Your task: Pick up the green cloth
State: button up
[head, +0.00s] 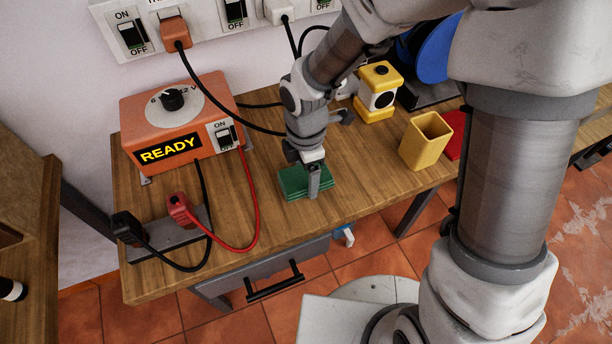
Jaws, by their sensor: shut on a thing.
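The green cloth (293,184) is a folded stack on the wooden bench, near the middle of its front half. My gripper (312,180) reaches down from above with its fingers at the cloth's right part. One finger shows in front of the cloth; the other is hidden. The gripper is shut on the cloth. I cannot tell whether the cloth is clear of the bench top.
An orange charger box (175,120) with a READY label stands left on the wooden bench (270,225), with red (184,209) and black (128,228) clamps before it. Right are a yellow device (378,92) and an open yellow container (426,141). Cables hang behind my gripper.

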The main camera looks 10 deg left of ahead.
jog(key=shift+r, duration=0.55)
jog(key=r, duration=0.1)
jog(key=r+p, duration=0.1)
jog(key=r, duration=0.1)
jog(key=shift+s+d+r+p, duration=0.25)
jog(key=shift+d+r+p, duration=0.05)
jog(key=shift+r+p, duration=0.1)
jog(key=s+d+r+p, duration=0.3)
jog(key=s+d+r, duration=0.3)
jog(key=s+d, duration=0.1)
jog(key=shift+s, duration=0.7)
jog(key=o, duration=0.7)
jog(key=c, duration=0.5)
